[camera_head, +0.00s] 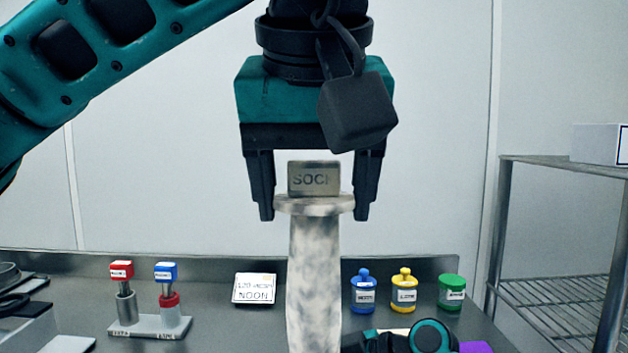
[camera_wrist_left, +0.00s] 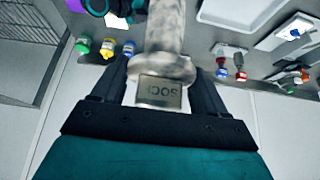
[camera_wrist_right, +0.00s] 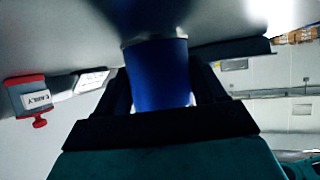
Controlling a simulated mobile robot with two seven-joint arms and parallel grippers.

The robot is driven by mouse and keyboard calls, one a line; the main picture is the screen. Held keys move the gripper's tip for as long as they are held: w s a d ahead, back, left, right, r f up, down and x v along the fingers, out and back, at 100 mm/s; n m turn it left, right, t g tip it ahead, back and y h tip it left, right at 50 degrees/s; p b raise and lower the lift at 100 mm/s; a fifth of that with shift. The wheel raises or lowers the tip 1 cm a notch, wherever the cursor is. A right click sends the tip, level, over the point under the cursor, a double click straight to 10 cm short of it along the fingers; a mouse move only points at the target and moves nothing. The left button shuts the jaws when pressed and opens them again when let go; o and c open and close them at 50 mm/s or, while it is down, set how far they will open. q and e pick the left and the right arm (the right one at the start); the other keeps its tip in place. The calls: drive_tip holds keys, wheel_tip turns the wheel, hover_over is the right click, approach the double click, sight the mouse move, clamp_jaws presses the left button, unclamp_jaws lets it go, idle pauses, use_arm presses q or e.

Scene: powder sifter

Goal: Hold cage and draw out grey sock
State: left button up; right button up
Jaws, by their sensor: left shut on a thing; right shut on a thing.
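The grey sock (camera_head: 315,265) is a long mottled tube with a flat collar and a metal block marked SOCK on top. It hangs upright in the middle of the head view. My left gripper (camera_head: 314,208) points down and is shut on the sock's top, with the fingers either side of collar and block. The left wrist view also shows the sock (camera_wrist_left: 168,35) running away from the fingers. In the right wrist view my right gripper (camera_wrist_right: 160,72) is shut on a blue cylindrical piece (camera_wrist_right: 158,85). I cannot tell whether that piece belongs to the cage. The sock's lower end is out of frame.
A stand (camera_head: 150,326) with red-topped and blue-topped plungers is at left. A label card (camera_head: 254,288), blue bottle (camera_head: 363,292), yellow bottle (camera_head: 404,290) and green jar (camera_head: 452,292) line the bench's back. A wire rack (camera_head: 560,290) stands at right.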

use_arm(q)
drive_tip(key=shift+s, duration=0.3)
use_arm(e)
drive_tip(key=o, duration=0.9)
drive_tip(key=shift+c, duration=0.2)
